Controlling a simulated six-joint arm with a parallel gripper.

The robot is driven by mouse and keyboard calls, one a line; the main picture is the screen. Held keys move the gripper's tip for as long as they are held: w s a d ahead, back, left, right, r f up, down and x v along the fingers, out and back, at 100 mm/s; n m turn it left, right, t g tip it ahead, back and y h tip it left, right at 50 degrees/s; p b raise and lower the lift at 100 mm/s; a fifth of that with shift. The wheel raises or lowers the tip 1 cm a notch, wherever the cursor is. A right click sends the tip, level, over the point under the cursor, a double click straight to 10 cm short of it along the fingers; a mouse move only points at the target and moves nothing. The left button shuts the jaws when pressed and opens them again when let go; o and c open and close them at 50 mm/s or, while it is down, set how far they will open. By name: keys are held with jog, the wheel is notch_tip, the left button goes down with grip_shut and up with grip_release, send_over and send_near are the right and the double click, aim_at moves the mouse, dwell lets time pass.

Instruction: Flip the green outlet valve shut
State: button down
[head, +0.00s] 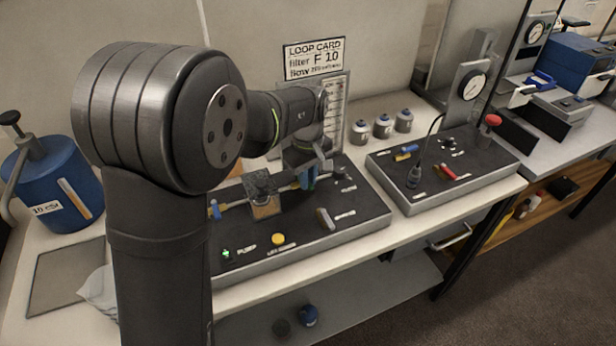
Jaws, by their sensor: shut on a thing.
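My gripper (308,166) is over the back of the left dark panel box (345,222), shut on a small blue part (307,180) that stands on the pipe line there. My fingers and wrist hide much of this part and its surroundings. I cannot make out a green valve handle; it may be hidden or too small to tell. A clear block with an amber lower part (265,208) sits on the line to the left of my gripper. A small blue handle (214,208) shows at the line's left end, beside my arm.
The left box also has a green lamp (226,253), a yellow button (278,239) and a grey lever (324,218). A second box (440,185) with a gauge (472,84) stands at the right. A blue tank (55,185) stands at the far left. Three small canisters (382,126) stand behind.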

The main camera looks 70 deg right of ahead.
jog(key=shift+w+a+m, duration=0.15)
jog(key=shift+a+m, duration=0.05)
jog(key=shift+m, duration=0.6)
jog(key=shift+w+a+m, duration=0.15)
jog(key=shift+m, duration=0.65)
jog(key=c, duration=1.4)
grip_release()
jog(key=shift+c, duration=0.2)
notch_tip(320, 180, up, 18)
jog(key=shift+f, duration=0.25)
jog(key=shift+f, duration=0.1)
